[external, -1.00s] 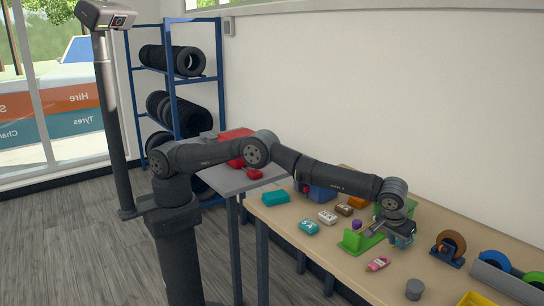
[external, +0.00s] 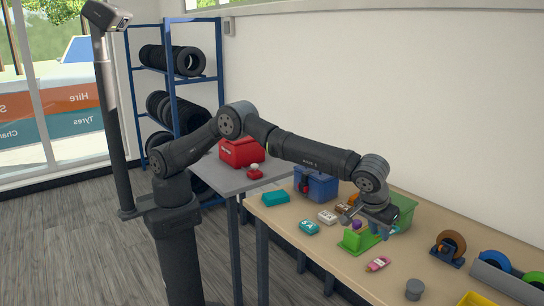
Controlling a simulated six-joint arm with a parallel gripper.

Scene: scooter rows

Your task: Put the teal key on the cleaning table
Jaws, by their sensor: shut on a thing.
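My gripper (external: 381,229) is over the wooden bench (external: 322,258), pointing down and shut on a small teal-blue thing. The fingers hide most of that thing, so I cannot tell its shape. The grip is above the green holder, close to the front of the green bin. A flat teal piece with pale marks (external: 309,227) lies on the bench to the left of my gripper. A plain teal block (external: 275,198) lies at the bench's left end. A small grey table (external: 217,178) stands to the left of the bench; no label shows which table is for cleaning.
A red box (external: 241,152) and a small red item (external: 255,173) are on the grey table. The bench holds a blue box (external: 316,184), green bin (external: 405,211), green holder (external: 356,241), pink piece (external: 377,264), grey cylinder (external: 414,289) and tape dispenser (external: 449,248). The grey table's front is bare.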

